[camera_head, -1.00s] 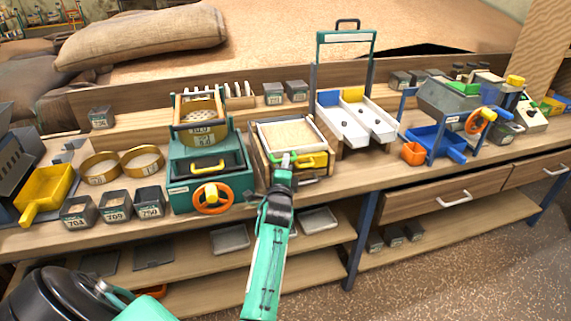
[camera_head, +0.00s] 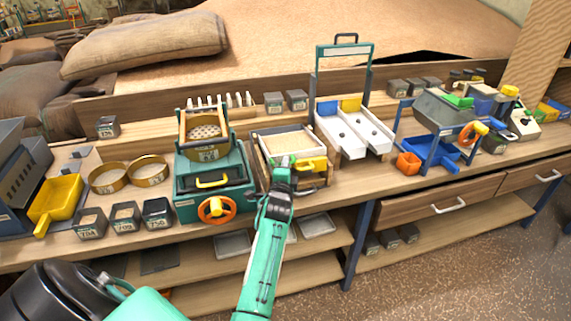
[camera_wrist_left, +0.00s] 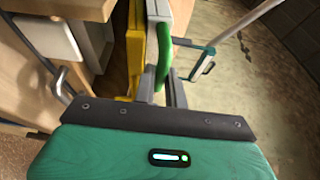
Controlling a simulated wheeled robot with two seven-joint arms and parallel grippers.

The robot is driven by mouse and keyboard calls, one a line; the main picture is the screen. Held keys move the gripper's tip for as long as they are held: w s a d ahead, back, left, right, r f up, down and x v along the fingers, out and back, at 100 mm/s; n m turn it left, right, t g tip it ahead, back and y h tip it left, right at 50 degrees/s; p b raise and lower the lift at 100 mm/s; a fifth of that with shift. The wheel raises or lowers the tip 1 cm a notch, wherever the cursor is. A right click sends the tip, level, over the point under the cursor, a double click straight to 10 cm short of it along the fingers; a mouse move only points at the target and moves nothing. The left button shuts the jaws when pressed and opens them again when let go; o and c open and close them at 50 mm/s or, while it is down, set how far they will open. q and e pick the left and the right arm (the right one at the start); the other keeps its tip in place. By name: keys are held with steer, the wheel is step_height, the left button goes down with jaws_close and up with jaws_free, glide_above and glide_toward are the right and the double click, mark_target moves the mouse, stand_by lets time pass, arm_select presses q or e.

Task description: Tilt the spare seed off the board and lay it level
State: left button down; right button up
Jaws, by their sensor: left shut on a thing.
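The board (camera_head: 293,144) is a pale, framed panel on a wooden box at the middle of the bench. A yellow handle (camera_head: 312,165) is at its front right. My left gripper (camera_head: 282,163) is at the board's front edge. In the left wrist view my left gripper (camera_wrist_left: 161,92) is shut on the green handle (camera_wrist_left: 163,66), beside a white edge and a yellow part (camera_wrist_left: 137,48). The board appears slightly tilted, its front edge up. The spare seed is too small to make out. My right gripper is not in view.
A teal box with an orange wheel (camera_head: 216,209) stands close on the left of the board. A white two-channel tray (camera_head: 352,132) stands close on the right. Several dark labelled cups (camera_head: 125,215) are farther left. Open shelves lie below.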

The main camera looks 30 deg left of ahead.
arm_select(q)
steer(key=w+a+r+g+p, duration=0.1)
steer(key=a+r+p, duration=0.1)
steer(key=r+p, duration=0.4)
steer(key=w+a+r+g+h+p, duration=0.1)
steer(key=w+a+r+p, duration=0.1)
steer(key=r+p, duration=0.3)
steer(key=p, duration=0.3)
steer(key=shift+w+r+n, duration=0.25)
steer(key=shift+r+n, duration=0.1)
steer(key=shift+n, duration=0.05)
steer(key=shift+a+r, duration=0.15)
steer(key=c, duration=1.8)
jaws_free()
steer(key=shift+c, duration=0.2)
steer(key=shift+o, duration=0.6)
steer(key=shift+w, duration=0.1)
steer(key=shift+f, duration=0.2)
